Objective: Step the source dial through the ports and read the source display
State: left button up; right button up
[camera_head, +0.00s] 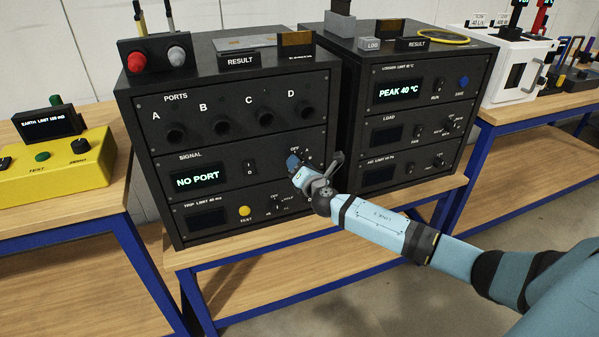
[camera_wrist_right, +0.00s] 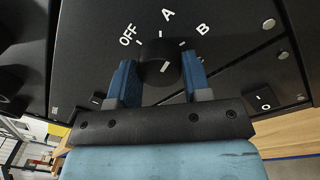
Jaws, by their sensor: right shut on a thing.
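My right gripper (camera_head: 294,162) is at the right end of the SIGNAL panel. Its two blue fingers (camera_wrist_right: 157,80) are shut on the black source dial (camera_wrist_right: 161,60), one on each side. Labels OFF, A and B show around the dial; any further labels are hidden. A small white mark shows on the dial face, but I cannot tell which label it points to. The source display (camera_head: 198,180) reads "NO PORT" in green. Ports A to D (camera_head: 222,127) sit in a row above and look empty. My left gripper is not in view.
A rocker switch (camera_head: 249,167) sits left of the dial. Below is the trip panel with a yellow TEST button (camera_head: 245,211). A second black rack (camera_head: 410,122) showing "PEAK 40 °C" stands close on the right. A yellow tester (camera_head: 60,165) stands on the left table.

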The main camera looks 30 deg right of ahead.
pick_arm(q)
jog(key=b, duration=0.2)
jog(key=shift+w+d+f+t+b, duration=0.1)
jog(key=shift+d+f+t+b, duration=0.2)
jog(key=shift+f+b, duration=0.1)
pick_arm(e)
jog(key=m, duration=0.5)
jog(key=shift+f, duration=0.1)
jog(key=o, duration=0.9)
pick_arm(q)
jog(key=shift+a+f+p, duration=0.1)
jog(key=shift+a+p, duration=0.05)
jog(key=shift+p, duration=0.2)
pick_arm(e)
jog(key=s+a, duration=0.1)
jog(key=s, duration=0.8)
jog(key=s+a, duration=0.1)
jog(key=s, duration=0.3)
jog(key=shift+s+a+f, duration=0.3)
jog(key=shift+a+f, duration=0.05)
